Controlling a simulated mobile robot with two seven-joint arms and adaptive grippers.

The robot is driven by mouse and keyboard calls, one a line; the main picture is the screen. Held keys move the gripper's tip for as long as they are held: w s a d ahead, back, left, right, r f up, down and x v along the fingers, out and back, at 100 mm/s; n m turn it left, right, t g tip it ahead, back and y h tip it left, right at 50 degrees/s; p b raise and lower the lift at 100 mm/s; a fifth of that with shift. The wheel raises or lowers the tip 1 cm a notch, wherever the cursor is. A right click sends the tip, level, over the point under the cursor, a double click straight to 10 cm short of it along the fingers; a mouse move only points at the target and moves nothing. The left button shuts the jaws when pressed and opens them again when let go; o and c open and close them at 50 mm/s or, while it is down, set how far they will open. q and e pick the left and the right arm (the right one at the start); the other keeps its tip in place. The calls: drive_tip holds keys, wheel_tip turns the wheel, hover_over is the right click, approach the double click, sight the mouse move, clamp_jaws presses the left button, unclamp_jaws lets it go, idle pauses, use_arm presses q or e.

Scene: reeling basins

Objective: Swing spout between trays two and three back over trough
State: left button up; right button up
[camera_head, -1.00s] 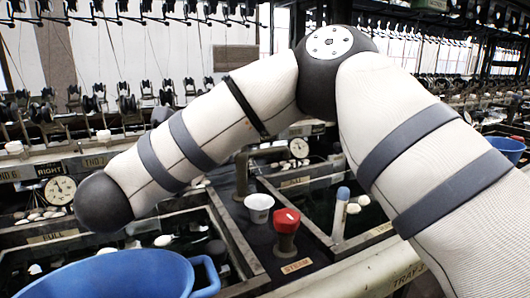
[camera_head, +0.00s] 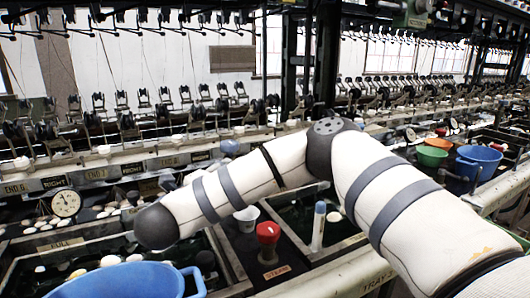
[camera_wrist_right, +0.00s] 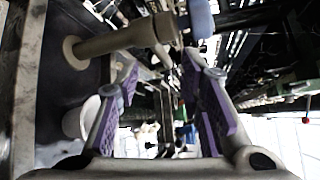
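In the right wrist view a brown-grey spout pipe (camera_wrist_right: 120,42) runs from a round base on a dark surface to an end by a blue-topped part (camera_wrist_right: 200,18). My right gripper (camera_wrist_right: 160,70) is open, with purple pads on its fingers. The pipe's end lies beyond the fingertips, with no visible grip on it. In the head view my right arm crosses the scene and hides the spout and right gripper. The dark strip between two water-filled trays (camera_head: 235,265) carries a white cup (camera_head: 246,218) and a red steam knob (camera_head: 268,232). I cannot identify the trough. My left gripper is out of view.
A blue basin (camera_head: 120,282) stands at the front left. A blue-topped white stick (camera_head: 318,226) stands in the right tray. A dial (camera_head: 66,203) and reeling racks line the back. Blue, green and orange tubs (camera_head: 478,162) stand at the right. The white cup also shows at wrist-view left (camera_wrist_right: 80,118).

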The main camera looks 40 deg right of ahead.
drive_tip(key=w+d+n+b, duration=0.1)
drive_tip(key=d, duration=0.3)
drive_tip(key=w+d+f+n+b, duration=0.1)
drive_tip(key=w+d+n, duration=0.1)
drive_tip(key=d, duration=0.2)
drive_tip(key=w+d+f+n, duration=0.1)
drive_tip(key=d, duration=0.4)
drive_tip(key=shift+w+n+b, duration=0.25)
drive_tip(key=shift+n+b, duration=0.05)
drive_tip(key=shift+b, duration=0.1)
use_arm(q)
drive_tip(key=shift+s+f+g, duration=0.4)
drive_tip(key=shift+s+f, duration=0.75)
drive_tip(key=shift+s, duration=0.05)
use_arm(e)
drive_tip(key=shift+a+f, duration=0.1)
clamp_jaws()
